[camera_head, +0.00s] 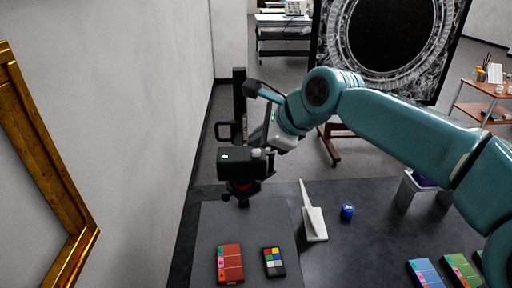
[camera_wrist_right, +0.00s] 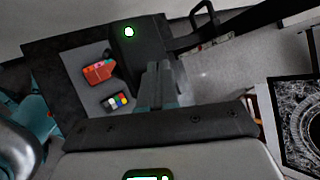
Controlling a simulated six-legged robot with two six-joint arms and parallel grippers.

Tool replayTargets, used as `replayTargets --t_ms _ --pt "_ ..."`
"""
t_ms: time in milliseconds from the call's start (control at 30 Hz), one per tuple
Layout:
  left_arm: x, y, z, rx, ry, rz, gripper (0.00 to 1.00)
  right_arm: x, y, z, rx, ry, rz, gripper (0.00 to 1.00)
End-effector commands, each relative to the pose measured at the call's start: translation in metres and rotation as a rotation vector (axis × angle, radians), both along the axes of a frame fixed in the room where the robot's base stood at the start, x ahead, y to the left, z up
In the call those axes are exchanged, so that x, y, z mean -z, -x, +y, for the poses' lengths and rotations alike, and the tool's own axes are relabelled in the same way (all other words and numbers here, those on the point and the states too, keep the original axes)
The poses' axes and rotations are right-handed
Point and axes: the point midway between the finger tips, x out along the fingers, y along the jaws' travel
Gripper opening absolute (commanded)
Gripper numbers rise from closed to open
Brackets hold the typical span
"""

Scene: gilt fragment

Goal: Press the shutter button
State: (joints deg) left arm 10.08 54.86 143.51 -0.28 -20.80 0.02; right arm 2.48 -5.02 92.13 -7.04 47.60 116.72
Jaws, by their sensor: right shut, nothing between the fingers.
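A black camera (camera_head: 236,163) hangs on a dark upright stand above the table, its lens side facing down. A small lit spot, white with a green rim, looks like its shutter button (camera_head: 226,157); it also shows lit on the black body in the right wrist view (camera_wrist_right: 129,32). My right gripper (camera_head: 262,152) is at the right end of the camera in the head view, its fingers shut and empty. In the right wrist view the closed fingers (camera_wrist_right: 160,85) point towards the camera, below and right of the button. I cannot tell whether they touch it. My left gripper is not in view.
A gilt frame (camera_head: 40,150) is at left. A large ornate panel (camera_head: 440,45) stands behind my right arm.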

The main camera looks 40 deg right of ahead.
Motion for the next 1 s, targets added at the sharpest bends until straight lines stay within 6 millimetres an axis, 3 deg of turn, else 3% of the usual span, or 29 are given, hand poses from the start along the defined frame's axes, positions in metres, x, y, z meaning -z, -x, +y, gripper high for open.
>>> replayTargets --t_ms 100,467,1000 --pt "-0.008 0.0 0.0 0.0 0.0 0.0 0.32 -0.008 0.0 0.0 0.0 0.0 0.0 0.0" --pt "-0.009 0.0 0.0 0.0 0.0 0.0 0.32 -0.009 0.0 0.0 0.0 0.0 0.0 0.0" --pt "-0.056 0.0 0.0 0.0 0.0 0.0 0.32 -0.058 0.0 0.0 0.0 0.0 0.0 0.0"
